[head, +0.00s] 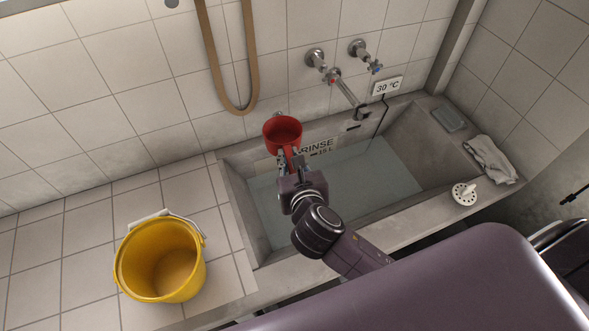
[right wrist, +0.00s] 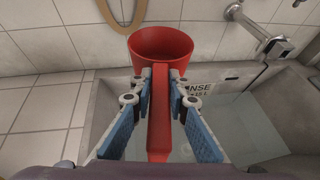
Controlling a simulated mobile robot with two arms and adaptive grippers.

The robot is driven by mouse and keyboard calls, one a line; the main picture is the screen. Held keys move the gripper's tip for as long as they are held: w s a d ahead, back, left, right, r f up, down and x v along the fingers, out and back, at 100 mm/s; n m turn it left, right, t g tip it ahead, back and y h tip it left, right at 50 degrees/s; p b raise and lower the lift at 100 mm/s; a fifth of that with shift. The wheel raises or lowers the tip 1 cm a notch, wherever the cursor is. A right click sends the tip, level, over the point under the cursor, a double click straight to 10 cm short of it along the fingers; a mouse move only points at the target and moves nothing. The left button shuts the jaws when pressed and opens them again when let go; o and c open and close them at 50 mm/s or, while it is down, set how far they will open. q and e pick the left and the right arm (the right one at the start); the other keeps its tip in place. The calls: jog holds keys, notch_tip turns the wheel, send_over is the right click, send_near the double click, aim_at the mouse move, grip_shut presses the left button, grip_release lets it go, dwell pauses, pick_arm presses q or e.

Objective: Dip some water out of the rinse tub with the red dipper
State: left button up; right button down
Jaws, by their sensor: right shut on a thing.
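The red dipper (head: 284,130) is held by its handle in my right gripper (head: 293,160), which is shut on it. In the right wrist view the dipper's cup (right wrist: 161,48) is upright beyond the fingertips, and its long handle (right wrist: 160,110) runs back between the blue finger pads of my right gripper (right wrist: 161,84). The cup appears near the back left of the concrete rinse tub (head: 240,205), in front of the RINSE sign (head: 318,147). The tub holds still grey water (head: 370,180). The inside of the cup shows no clear water. My left gripper is not in view.
A yellow bucket (head: 160,260) stands on the tiled ledge at left. Taps and a spout (head: 345,90) jut from the back wall, with a hose (head: 228,60) to their left.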

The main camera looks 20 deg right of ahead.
pick_arm(q)
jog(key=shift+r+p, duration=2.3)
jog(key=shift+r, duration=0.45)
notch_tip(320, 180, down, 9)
jog(key=b, duration=0.8)
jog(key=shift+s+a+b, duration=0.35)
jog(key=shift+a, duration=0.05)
pick_arm(e)
notch_tip(320, 180, down, 31)
jog(key=w+d+n+g+y, duration=0.1)
jog(key=n+g+y, duration=0.1)
jog(key=g, duration=0.2)
jog(key=shift+w, duration=0.2)
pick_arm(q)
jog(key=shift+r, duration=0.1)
